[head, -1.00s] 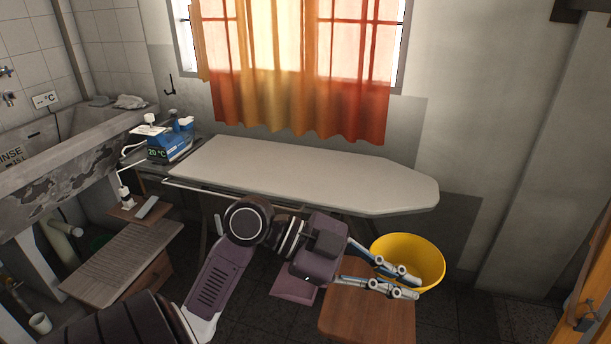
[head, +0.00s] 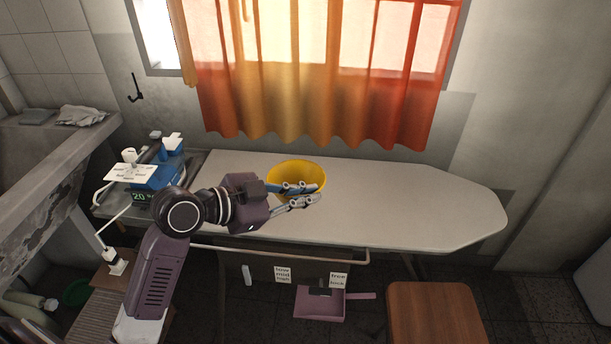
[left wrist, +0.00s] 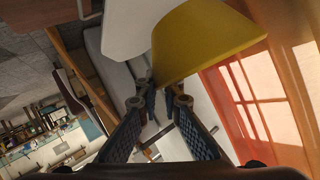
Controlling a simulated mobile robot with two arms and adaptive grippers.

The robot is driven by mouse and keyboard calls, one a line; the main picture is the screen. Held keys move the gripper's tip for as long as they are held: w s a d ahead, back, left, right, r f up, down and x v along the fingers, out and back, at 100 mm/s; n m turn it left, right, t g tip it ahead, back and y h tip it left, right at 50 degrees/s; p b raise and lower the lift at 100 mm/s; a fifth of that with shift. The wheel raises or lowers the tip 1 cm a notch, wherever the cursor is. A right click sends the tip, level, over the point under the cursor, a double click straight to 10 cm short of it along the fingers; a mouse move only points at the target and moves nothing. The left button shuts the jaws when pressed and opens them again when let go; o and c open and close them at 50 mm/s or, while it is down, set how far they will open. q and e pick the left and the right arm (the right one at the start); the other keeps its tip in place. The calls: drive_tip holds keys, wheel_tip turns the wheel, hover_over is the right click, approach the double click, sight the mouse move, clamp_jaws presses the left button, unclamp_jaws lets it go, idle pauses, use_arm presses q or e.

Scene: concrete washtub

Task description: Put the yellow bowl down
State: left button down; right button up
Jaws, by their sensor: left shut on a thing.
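The yellow bowl (head: 297,173) shows in the head view over the left-middle part of the pale ironing board (head: 400,205). My left gripper (head: 306,194) is shut on the near right side of the bowl. In the left wrist view the bowl (left wrist: 205,40) fills the top right, just beyond the fingertips (left wrist: 165,102). The fingers cover part of the bowl's near side. I cannot tell whether its base touches the board. My right gripper is not in view.
A blue device with a temperature display (head: 158,178) stands left of the board. Orange curtains (head: 320,80) hang behind it. A wooden stool (head: 435,315) stands at front right, and a pink dustpan (head: 320,303) lies below. The board's right half is clear.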

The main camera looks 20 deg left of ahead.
use_arm(q)
drive_tip(key=w+r+p, duration=0.1)
drive_tip(key=w, duration=0.1)
drive_tip(key=w+r+n+t+y+p, duration=0.1)
drive_tip(key=w, duration=0.1)
drive_tip(key=w+r+n+y+p, duration=0.1)
drive_tip(key=w, duration=0.1)
drive_tip(key=shift+a+r+p, duration=0.15)
drive_tip(key=shift+r+p, duration=0.15)
drive_tip(key=shift+r, duration=0.1)
drive_tip(key=w+d+r+n+y+p, duration=0.2)
drive_tip(key=w+r+y+p, duration=0.15)
drive_tip(key=w, duration=0.25)
drive_tip(key=t+b, duration=0.1)
hover_over(328, 216)
drive_tip(key=shift+h, duration=0.25)
wheel_tip(328, 216, down, 20)
drive_tip(key=shift+s, duration=0.1)
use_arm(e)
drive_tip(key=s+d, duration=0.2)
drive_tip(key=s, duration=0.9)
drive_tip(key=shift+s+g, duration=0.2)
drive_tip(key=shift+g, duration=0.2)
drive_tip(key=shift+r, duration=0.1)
use_arm(q)
drive_tip(key=c, duration=2.1)
unclamp_jaws()
